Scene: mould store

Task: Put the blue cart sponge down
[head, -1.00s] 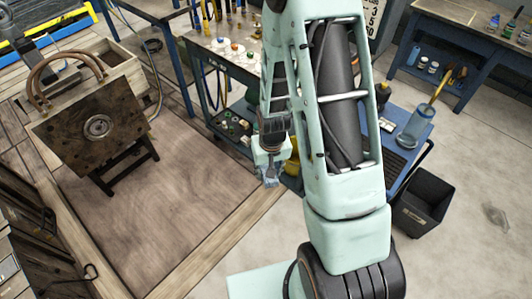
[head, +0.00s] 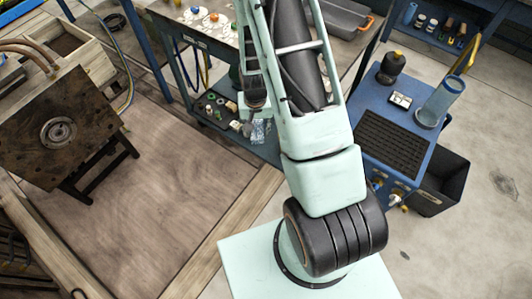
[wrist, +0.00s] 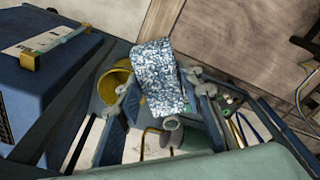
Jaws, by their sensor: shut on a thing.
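The blue cart sponge (wrist: 158,68) is a speckled blue-and-white block. In the wrist view it sits between the two fingers of my gripper (wrist: 163,92), which is shut on it. In the head view the sponge (head: 259,132) is small, below my gripper (head: 256,118), beside the lower shelf of the dark workbench. A blue cart (head: 383,92) stands right of my arm. On its top are a black ribbed mat, a translucent blue cylinder, a dark bottle and a small white item. My arm hides part of the workbench.
A dark bin (head: 440,183) stands right of the blue cart. A wooden board with a round metal plate (head: 58,133) stands at left on a wooden platform. A yellow bucket (wrist: 113,82) shows beside the fingers in the wrist view. The black mat (head: 392,137) looks clear.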

